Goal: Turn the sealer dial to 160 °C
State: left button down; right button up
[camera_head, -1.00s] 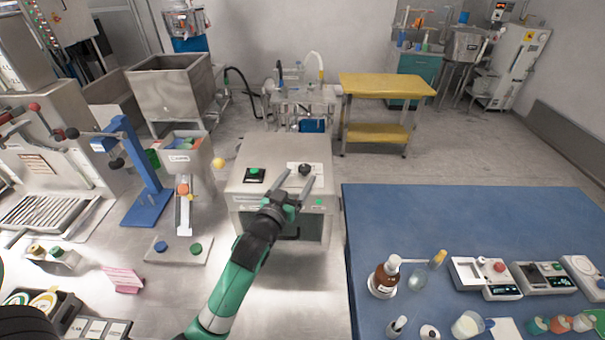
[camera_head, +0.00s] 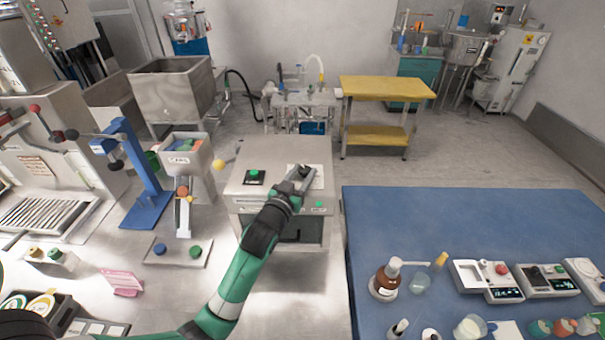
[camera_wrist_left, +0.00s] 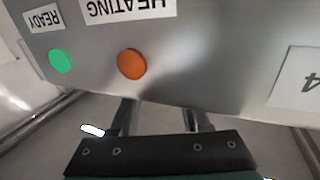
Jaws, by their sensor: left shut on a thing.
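The sealer is a grey metal box (camera_head: 272,154) near the middle of the head view. Its dark dial (camera_head: 305,170) sits on a white scale plate at the top right; the scale marks are too small to read. My left gripper (camera_head: 301,176) reaches in from the front and is shut on the dial, partly hiding it and its plate. The wrist view shows a green READY light (camera_wrist_left: 60,61) and an orange HEATING light (camera_wrist_left: 131,64), their labels upside down. The dial is out of sight there, and the fingers (camera_wrist_left: 160,116) show only in part. My right gripper is not in view.
A green button (camera_head: 254,174) on a black plate sits left of the dial. A blue stand (camera_head: 147,170) and a hopper (camera_head: 187,160) are farther left. A blue table (camera_head: 450,225) with bottles and scales is at right. Open steel surface lies in front of the sealer.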

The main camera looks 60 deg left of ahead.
pick_arm(q)
jog(key=shift+s+a+r+m+t+h+p, duration=0.1)
jog(key=shift+m+t+h+p, duration=0.45)
jog(key=shift+p, duration=0.95)
jog(key=shift+a+h, duration=0.1)
jog(key=shift+h, duration=0.25)
jog(key=shift+f+m+t+h, duration=0.25)
jog(key=shift+f+m+h, duration=0.1)
jog(key=shift+f+h, duration=0.05)
jog(key=shift+s+a+f+m+h+b, duration=0.1)
jog(key=shift+f+m+h+b, duration=0.05)
jog(key=shift+m+h+b, duration=0.2)
jog(key=h+b, duration=0.1)
jog(key=m+t+b, duration=0.1)
jog(key=b, duration=0.1)
jog(key=shift+a+f+h, duration=0.1)
jog(key=shift+f+h, duration=0.1)
jog(key=shift+h, duration=0.15)
jog(key=shift+r+m+t+h+b, duration=0.35)
jog(key=shift+m+t+h+b, duration=0.05)
jog(key=shift+m+h+b, duration=0.1)
jog(key=shift+r, duration=0.15)
jog(key=shift+c, duration=1.9)
grip_release()
jog(key=shift+r, duration=0.1)
